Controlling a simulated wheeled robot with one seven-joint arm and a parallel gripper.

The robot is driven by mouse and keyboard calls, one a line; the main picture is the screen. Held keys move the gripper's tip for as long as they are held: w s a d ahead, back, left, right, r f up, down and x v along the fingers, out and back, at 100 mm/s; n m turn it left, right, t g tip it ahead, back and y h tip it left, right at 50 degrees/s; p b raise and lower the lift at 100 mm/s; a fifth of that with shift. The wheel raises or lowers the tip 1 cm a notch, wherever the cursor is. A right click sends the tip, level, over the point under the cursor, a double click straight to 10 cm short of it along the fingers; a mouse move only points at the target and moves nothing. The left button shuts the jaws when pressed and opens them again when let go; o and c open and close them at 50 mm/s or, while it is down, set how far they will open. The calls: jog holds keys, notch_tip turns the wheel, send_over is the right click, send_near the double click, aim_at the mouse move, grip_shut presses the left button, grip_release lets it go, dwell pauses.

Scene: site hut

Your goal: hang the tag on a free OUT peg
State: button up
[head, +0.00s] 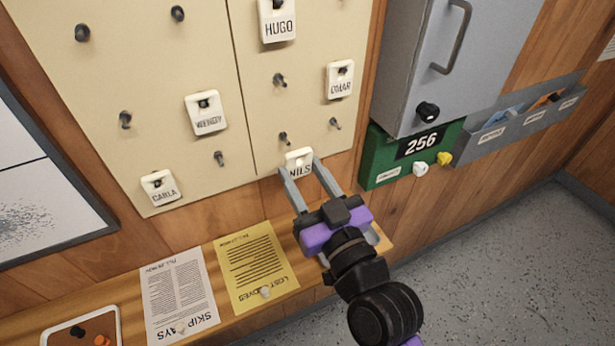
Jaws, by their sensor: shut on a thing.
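My gripper (302,170) is shut on a white tag (299,157) that reads NILS. It holds the tag at the lower edge of the cream peg board (62,82); I cannot tell whether the tag touches the board or a peg. A line splits the board into two panels; no IN or OUT heading shows. In the right panel, bare pegs show at the middle (280,79), below it (284,138) and at the right (335,123). The HUGO tag (278,28) and OMAR tag (340,88) hang there. The left panel has several bare pegs, the CARLA tag (160,192) and another tag (207,121).
A green box (378,165) marked 256 and a grey cabinet (415,75) stand right of the board. A grey labelled rack (480,142) is further right. A wooden ledge with a yellow sheet (250,262) and a white sheet (182,292) runs below the board.

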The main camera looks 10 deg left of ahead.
aim_at(283, 144)
jog(key=shift+f+x, duration=0.15)
jog(key=shift+x, duration=0.8)
jog(key=shift+f+x, duration=0.2)
jog(key=shift+x, duration=0.7)
jog(key=shift+f+x, duration=0.15)
jog(key=shift+x, duration=0.8)
jog(key=shift+w+a, duration=0.1)
jog(key=shift+w, duration=0.05)
jog(key=shift+f, duration=0.2)
jog(key=o, duration=1.2)
jog(key=b+v, duration=0.2)
jog(key=v, duration=0.4)
jog(key=shift+s+f+b, duration=0.25)
jog(key=shift+b, duration=0.15)
jog(key=shift+s+d+r, duration=0.1)
jog(key=shift+s+d, duration=0.45)
